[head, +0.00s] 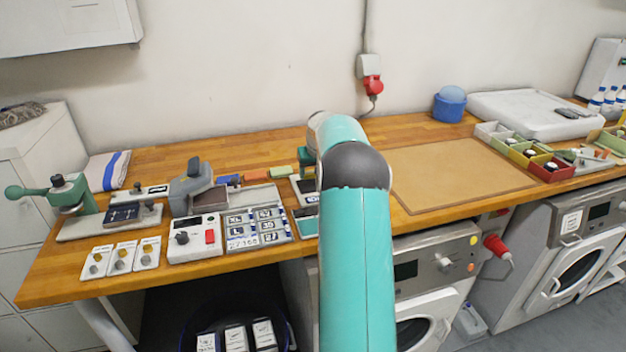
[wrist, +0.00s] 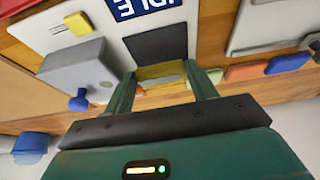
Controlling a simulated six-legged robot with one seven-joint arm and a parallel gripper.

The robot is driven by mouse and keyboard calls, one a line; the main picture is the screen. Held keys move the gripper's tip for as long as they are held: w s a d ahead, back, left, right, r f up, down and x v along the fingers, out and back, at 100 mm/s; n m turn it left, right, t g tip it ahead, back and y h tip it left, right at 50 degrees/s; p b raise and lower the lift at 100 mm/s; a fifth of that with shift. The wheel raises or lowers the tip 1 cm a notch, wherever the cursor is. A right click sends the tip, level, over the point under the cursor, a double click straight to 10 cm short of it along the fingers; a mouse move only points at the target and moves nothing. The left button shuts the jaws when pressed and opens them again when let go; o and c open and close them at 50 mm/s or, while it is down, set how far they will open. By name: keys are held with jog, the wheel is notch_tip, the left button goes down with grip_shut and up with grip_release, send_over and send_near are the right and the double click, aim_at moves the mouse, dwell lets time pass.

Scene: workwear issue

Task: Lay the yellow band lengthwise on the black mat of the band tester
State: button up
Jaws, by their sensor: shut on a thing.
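My gripper (wrist: 162,78) is shut on the yellow band (wrist: 160,71), which spans crosswise between its two fingers in the wrist view. The black mat (wrist: 158,42) of the band tester lies just beyond the band, on a white plate (wrist: 112,47) by a blue display reading IDLE (wrist: 144,7). The band is close to the mat's near edge; whether it touches cannot be told. In the head view my arm hides the band and much of the tester (head: 305,190).
Green (head: 281,172), orange (head: 256,177) and blue (head: 228,179) pieces lie left of the tester in the head view. A grey block (wrist: 75,68) with a blue knob stands beside the mat in the wrist view. A tan board (head: 455,175) lies clear at right.

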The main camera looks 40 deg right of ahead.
aim_at(312, 186)
jog(key=shift+w+d+f, duration=0.1)
jog(key=shift+w+f, duration=0.05)
jog(key=shift+f, duration=0.75)
jog(key=shift+w+f, duration=0.1)
jog(key=shift+f, duration=0.8)
jog(key=o, duration=0.9)
jog(key=shift+f, duration=0.15)
jog(key=shift+o, duration=0.2)
